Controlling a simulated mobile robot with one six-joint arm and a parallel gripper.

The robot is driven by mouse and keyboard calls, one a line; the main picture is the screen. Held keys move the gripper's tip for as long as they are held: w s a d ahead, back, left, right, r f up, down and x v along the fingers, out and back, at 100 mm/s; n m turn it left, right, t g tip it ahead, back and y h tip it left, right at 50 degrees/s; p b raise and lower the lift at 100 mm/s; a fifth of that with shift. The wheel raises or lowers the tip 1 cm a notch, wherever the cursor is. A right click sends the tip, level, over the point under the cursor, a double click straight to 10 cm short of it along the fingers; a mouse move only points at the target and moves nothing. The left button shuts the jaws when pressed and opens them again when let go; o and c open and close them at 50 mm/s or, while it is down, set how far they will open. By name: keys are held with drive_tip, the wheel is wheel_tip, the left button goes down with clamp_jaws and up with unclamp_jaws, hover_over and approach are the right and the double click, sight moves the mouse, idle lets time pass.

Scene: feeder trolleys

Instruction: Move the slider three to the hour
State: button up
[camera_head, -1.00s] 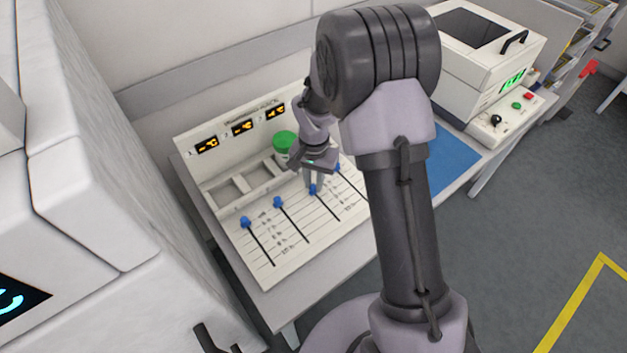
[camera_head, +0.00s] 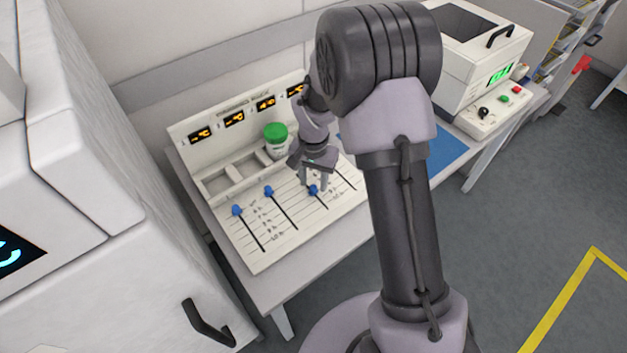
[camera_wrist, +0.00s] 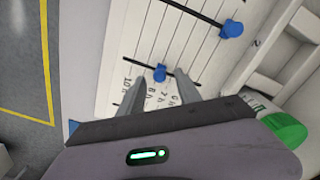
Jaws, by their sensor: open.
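The white slanted panel (camera_head: 250,255) has several slots with blue slider knobs. The slider one knob (camera_head: 237,211) and slider two knob (camera_head: 268,191) sit near the upper ends of their slots. The slider three knob (camera_head: 313,190) sits lower along its slot. My gripper (camera_head: 313,184) is down at it, open, with one finger on each side. In the wrist view the slider three knob (camera_wrist: 161,73) shows between my fingertips, beside printed scale marks; I cannot tell if they touch it. The slider two knob (camera_wrist: 231,29) is apart from them. The fourth knob is hidden behind my arm.
Lit orange displays (camera_head: 234,119) line the panel's back. A jar with a green lid (camera_head: 276,132) stands near my gripper, beside empty recesses (camera_head: 217,184). A blue mat (camera_head: 447,150) and a white device (camera_head: 480,65) are to the right.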

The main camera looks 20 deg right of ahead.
wheel_tip(320, 180, up, 17)
drive_tip(key=p, duration=0.5)
drive_tip(key=shift+f+p, duration=0.2)
drive_tip(key=shift+p, duration=0.2)
wheel_tip(320, 180, up, 6)
drive_tip(key=f+t, duration=0.1)
hover_over(314, 186)
drive_tip(key=s, duration=0.2)
drive_tip(key=s+a+r+n+t+y+b, duration=0.1)
drive_tip(key=s+a+r+t, duration=0.1)
drive_tip(key=s+r, duration=0.75)
drive_tip(key=s+a+n+t+y, duration=0.1)
drive_tip(key=s+t, duration=0.1)
drive_tip(key=s, duration=1)
drive_tip(key=shift+s+a+r+t, duration=0.15)
drive_tip(key=shift+a+r+t, duration=0.1)
drive_tip(key=shift+r+t, duration=0.15)
